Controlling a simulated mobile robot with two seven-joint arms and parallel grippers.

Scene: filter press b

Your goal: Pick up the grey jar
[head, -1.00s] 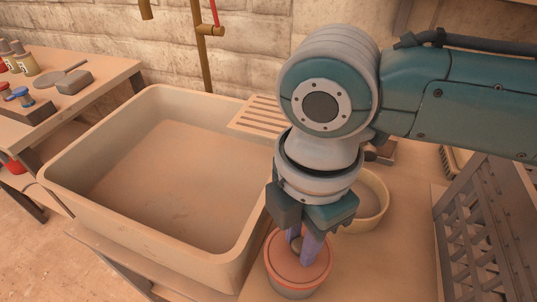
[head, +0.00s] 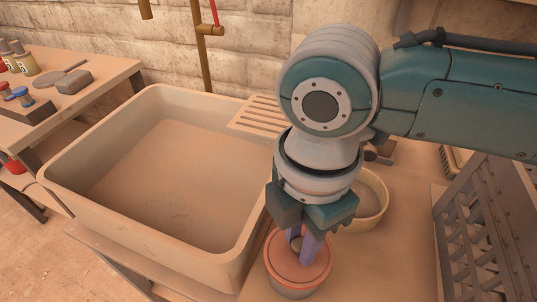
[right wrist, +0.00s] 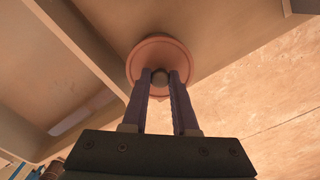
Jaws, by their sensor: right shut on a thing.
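The grey jar (head: 292,291) stands on the counter to the right of the sink, with a reddish lid (head: 283,266) on top. Its grey side shows only at the bottom of the head view. In the right wrist view the round lid (right wrist: 148,46) shows with a dark knob (right wrist: 160,77) at its middle. My right gripper (head: 303,247) comes down from above, its two purple fingers on either side of the knob. It is shut on the knob; the fingers also show in the right wrist view (right wrist: 160,84). My left gripper is not in view.
A large empty stone sink (head: 165,190) lies left of the jar, its rim close by. A round beige bowl (head: 374,203) stands just behind the gripper. A grey metal rack (head: 490,235) is at the right. A slatted drainboard (head: 262,116) sits at the sink's back corner.

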